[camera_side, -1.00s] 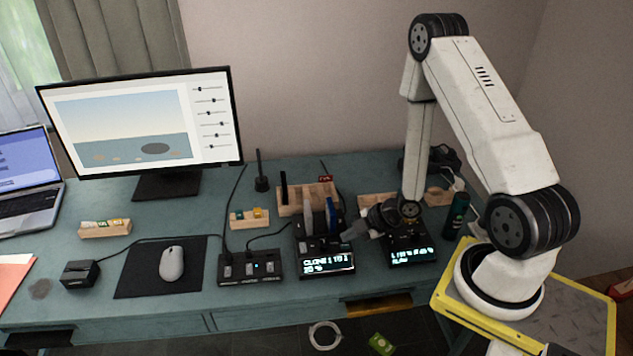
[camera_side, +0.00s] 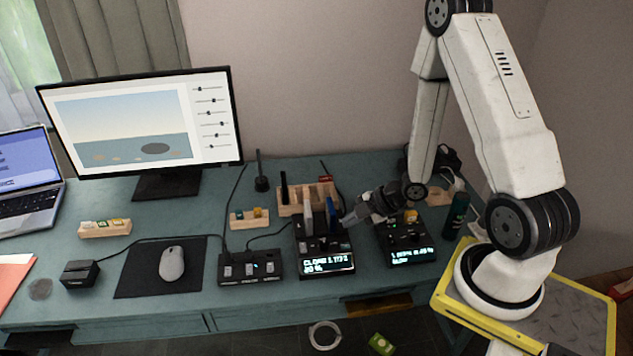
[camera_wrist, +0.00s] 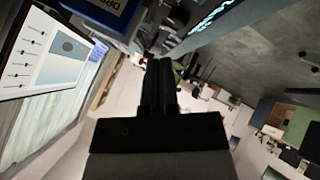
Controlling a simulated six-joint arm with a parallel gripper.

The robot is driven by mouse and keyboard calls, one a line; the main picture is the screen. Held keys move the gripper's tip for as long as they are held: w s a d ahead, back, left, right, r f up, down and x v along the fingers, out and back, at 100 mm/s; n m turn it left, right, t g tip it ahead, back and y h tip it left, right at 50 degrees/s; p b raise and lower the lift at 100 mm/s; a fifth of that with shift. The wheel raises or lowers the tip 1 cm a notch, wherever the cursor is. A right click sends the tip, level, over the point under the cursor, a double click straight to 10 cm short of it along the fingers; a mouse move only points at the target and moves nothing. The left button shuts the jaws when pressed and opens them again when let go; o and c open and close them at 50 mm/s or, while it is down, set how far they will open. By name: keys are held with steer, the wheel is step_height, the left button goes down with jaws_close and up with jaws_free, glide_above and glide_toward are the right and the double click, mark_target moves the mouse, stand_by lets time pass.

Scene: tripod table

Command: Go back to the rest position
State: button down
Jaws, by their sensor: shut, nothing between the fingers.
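My gripper (camera_side: 347,219) is dark grey and points left over the two black docking devices in the side view. Its fingers are together with nothing between them. It is beside a blue drive that stands upright in the left dock (camera_side: 326,262); I cannot tell whether they touch. A grey-white drive (camera_side: 308,215) stands in the same dock. The right dock (camera_side: 408,255) is under my wrist and its screen is lit. In the wrist view my gripper (camera_wrist: 160,65) shows as a narrow dark shape, with a blue labelled drive (camera_wrist: 105,12) close by at the top.
A wooden rack (camera_side: 290,207) stands behind the left dock. A green-black bottle (camera_side: 456,216) is right of the right dock. A switch box (camera_side: 250,268), mouse (camera_side: 171,263) and monitor (camera_side: 140,125) are to the left. Free room lies above the table.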

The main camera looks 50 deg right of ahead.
stand_by(0.6)
steer(key=shift+w+d+r+m+g+h, duration=0.15)
steer(key=shift+w+r+m+g+h, duration=0.15)
steer(key=shift+w+r+m+h, duration=0.25)
steer(key=s+a+r+m+g+h, duration=0.3)
steer(key=s+a+r+m+g, duration=0.2)
steer(key=a+r+m, duration=0.4)
step_height(320, 180, up, 3)
steer(key=m, duration=0.4)
steer(key=shift+a, duration=0.3)
